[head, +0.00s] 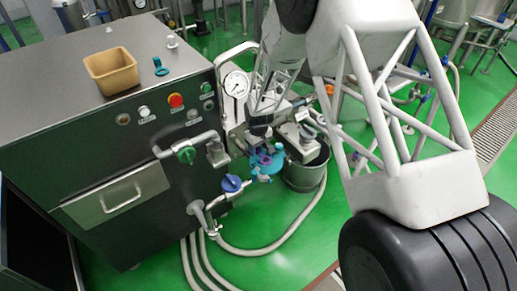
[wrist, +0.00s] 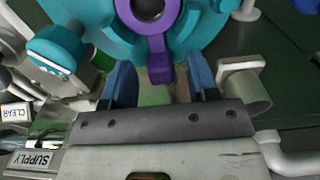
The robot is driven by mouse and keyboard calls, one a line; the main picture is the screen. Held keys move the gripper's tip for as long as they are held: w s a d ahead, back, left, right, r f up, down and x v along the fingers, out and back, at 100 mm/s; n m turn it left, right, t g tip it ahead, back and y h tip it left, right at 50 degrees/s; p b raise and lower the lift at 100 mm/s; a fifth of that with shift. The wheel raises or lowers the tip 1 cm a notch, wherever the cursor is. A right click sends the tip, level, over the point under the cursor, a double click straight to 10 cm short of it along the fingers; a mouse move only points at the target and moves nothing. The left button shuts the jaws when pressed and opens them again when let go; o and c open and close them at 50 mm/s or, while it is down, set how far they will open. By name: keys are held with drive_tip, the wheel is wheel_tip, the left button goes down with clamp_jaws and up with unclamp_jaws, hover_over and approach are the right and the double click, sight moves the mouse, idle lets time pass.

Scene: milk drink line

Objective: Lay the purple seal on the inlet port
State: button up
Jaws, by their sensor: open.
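The purple seal (wrist: 157,42) is a flat ring with a tab, seen at the top of the wrist view. Its ring lies against the face of the teal inlet port (wrist: 100,22), around a dark central opening; the top of the ring is cut off. My gripper (wrist: 159,68) has its two blue fingers apart, one on each side of the seal's tab, with a gap on both sides. In the head view the teal port (head: 276,160) is small, with a little purple showing on it, and my gripper (head: 259,137) is just above it, partly hidden.
The dark machine cabinet (head: 60,110) stands left, with a tan bin (head: 111,70) and a teal ring-shaped part (head: 160,67) on top. A pressure gauge (head: 236,84), valves and hoses crowd the port. A steel bucket (head: 306,176) is close on the right.

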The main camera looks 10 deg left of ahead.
drive_tip(key=shift+r, duration=3.5)
drive_tip(key=shift+r, duration=0.1)
drive_tip(key=shift+d+r, duration=0.2)
drive_tip(key=shift+r, duration=0.05)
drive_tip(key=s+d+r+m, duration=0.1)
drive_tip(key=s+d+r, duration=0.45)
drive_tip(key=r, duration=0.25)
drive_tip(key=s+d+r+m+t, duration=0.1)
drive_tip(key=s+d+r+m, duration=0.1)
drive_tip(key=s+d+r, duration=0.4)
drive_tip(key=s+d+r+m, duration=0.1)
drive_tip(key=s+d+r, duration=0.2)
drive_tip(key=d+r, duration=0.6)
drive_tip(key=s+d+r+m, duration=0.1)
drive_tip(key=s+d+r, duration=0.2)
drive_tip(key=s, duration=0.5)
drive_tip(key=s+d+r+m+t, duration=0.1)
drive_tip(key=s+d+r+m, duration=0.1)
drive_tip(key=s, duration=0.7)
drive_tip(key=s+d+r+m, duration=0.2)
drive_tip(key=s+d+r, duration=0.2)
drive_tip(key=s, duration=0.5)
drive_tip(key=shift+d+r+t, duration=0.25)
drive_tip(key=shift+d+t, duration=0.05)
drive_tip(key=shift+d, duration=0.55)
